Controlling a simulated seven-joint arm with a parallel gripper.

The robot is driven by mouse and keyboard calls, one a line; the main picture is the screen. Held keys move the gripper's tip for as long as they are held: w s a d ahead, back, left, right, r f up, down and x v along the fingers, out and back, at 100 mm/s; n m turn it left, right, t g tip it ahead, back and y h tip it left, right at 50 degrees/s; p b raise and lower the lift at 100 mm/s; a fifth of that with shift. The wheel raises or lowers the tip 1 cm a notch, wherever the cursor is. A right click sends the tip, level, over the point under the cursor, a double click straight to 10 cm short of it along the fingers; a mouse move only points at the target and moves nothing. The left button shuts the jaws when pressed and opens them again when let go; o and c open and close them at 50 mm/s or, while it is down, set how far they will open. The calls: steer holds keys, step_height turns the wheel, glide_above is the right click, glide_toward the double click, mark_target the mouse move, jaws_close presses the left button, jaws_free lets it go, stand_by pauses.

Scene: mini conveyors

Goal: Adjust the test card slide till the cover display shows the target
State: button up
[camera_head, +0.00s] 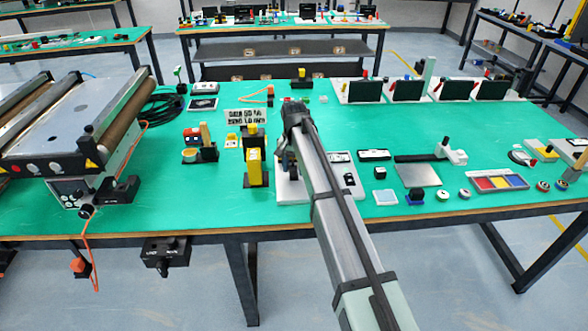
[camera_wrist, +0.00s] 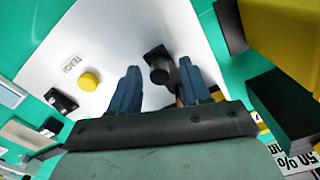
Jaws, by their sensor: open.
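In the wrist view, a white panel (camera_wrist: 112,28) lies under my gripper (camera_wrist: 158,72). It has a yellow round button (camera_wrist: 89,82) beside a label that seems to read "TEACH". A short black post (camera_wrist: 157,62) on a dark block stands on the panel between my two blue fingers, which are apart and not visibly gripping it. I cannot tell whether the post belongs to the test card slide. In the head view, my gripper (camera_head: 288,160) is low over the white panel (camera_head: 291,191), and my arm hides much of it. I cannot identify a cover display or its reading.
A yellow device on a black stand (camera_head: 254,166) stands close left of the panel; its yellow body also fills the wrist view's upper right (camera_wrist: 290,40). A conveyor (camera_head: 70,125) is at the left. Dark screens (camera_head: 408,90) line the back right. Small parts and a colour tray (camera_head: 497,184) lie right.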

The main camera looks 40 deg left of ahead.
steer(key=shift+f, duration=0.55)
steer(key=shift+c, duration=0.3)
jaws_close()
